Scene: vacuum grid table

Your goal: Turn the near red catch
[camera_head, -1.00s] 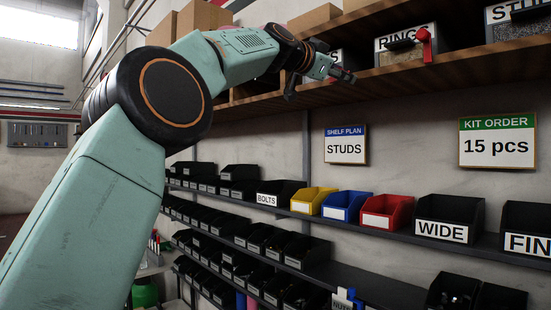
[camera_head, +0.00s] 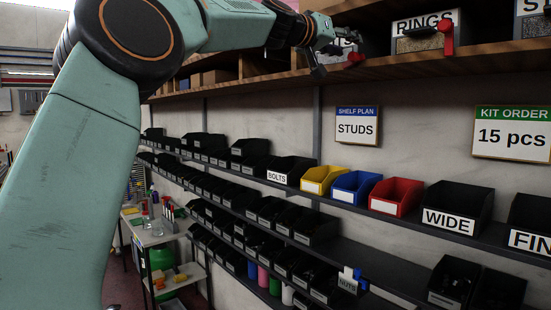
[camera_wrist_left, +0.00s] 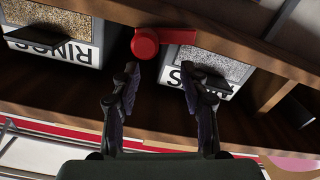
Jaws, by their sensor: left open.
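The near red catch (camera_head: 355,58) is on the wooden shelf's front edge, partly hidden by my left gripper (camera_head: 347,40). The left wrist view is upside down; there the catch (camera_wrist_left: 146,44) has a round head and a red bar lying along the shelf edge. A second red catch (camera_head: 447,40) stands upright by the RINGS bin. My right gripper is not in view.
The RINGS bin (camera_head: 417,40) and a bin with a partly hidden label (camera_wrist_left: 212,72) flank the near catch. Below are the SHELF PLAN sign (camera_head: 357,126), the KIT ORDER sign (camera_head: 513,133) and shelves of small bins. Open space lies in front of the shelf.

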